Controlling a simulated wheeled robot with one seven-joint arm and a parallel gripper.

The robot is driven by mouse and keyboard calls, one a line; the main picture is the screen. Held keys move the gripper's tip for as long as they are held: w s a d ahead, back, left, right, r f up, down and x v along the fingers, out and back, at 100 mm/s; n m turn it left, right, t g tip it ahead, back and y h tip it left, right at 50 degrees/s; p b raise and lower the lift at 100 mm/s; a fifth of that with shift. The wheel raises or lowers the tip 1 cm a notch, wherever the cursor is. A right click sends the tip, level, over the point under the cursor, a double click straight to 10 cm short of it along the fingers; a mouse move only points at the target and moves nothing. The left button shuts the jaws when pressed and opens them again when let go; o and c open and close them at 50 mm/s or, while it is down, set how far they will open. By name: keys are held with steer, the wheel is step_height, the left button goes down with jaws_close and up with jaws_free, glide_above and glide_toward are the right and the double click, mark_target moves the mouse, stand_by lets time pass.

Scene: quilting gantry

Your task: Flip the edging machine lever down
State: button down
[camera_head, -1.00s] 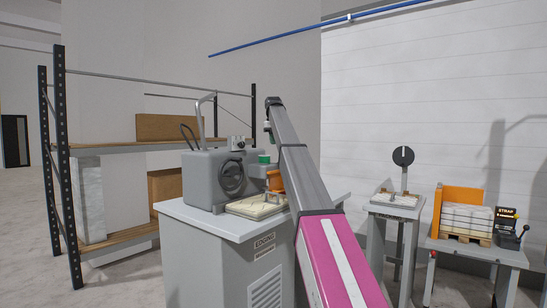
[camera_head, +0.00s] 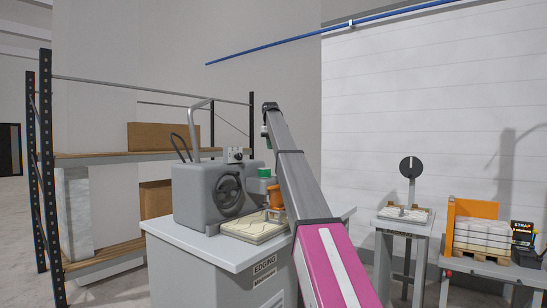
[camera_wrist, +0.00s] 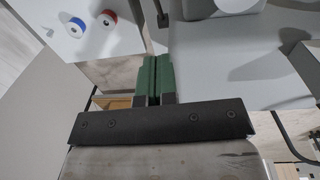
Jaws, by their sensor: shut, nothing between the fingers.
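The edging machine is a grey box-shaped body (camera_head: 205,197) with a round dark wheel on its front, standing on a labelled grey cabinet (camera_head: 200,240). A bent grey tube (camera_head: 195,128) rises from its top, with a thin dark curved rod (camera_head: 179,146) to its left. I cannot tell which part is the lever. My arm reaches up from the lower right, hiding the machine's right side. My gripper (camera_wrist: 151,78) shows in the wrist view, its green fingers shut together and empty. Pale grey surfaces lie beyond the fingers, and I see no contact. The fingertips are not clear in the head view.
A green cap (camera_head: 264,172), an orange spool (camera_head: 274,197) and a cream pad (camera_head: 252,229) are beside the machine. A shelf rack (camera_head: 44,165) stands left. A small stand (camera_head: 403,227) and a loaded bench (camera_head: 478,264) stand right. The wrist view shows blue (camera_wrist: 76,27) and red-rimmed (camera_wrist: 107,20) rolls.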

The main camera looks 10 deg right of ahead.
steer(key=shift+s+d+f, duration=0.1)
steer(key=shift+d+f, duration=0.3)
steer(key=shift+f, duration=1.6)
steer(key=shift+s+d+f, duration=0.1)
steer(key=shift+d+f, duration=0.35)
steer(key=shift+f, duration=1.6)
steer(key=shift+s+d+f, duration=0.1)
steer(key=shift+d+f, duration=0.3)
steer(key=shift+f, duration=1.6)
steer(key=s+d+f+t+y, duration=0.2)
steer(key=f+t+y, duration=0.1)
steer(key=shift+s, duration=0.2)
steer(key=shift+d+f, duration=0.2)
steer(key=shift+f, duration=0.15)
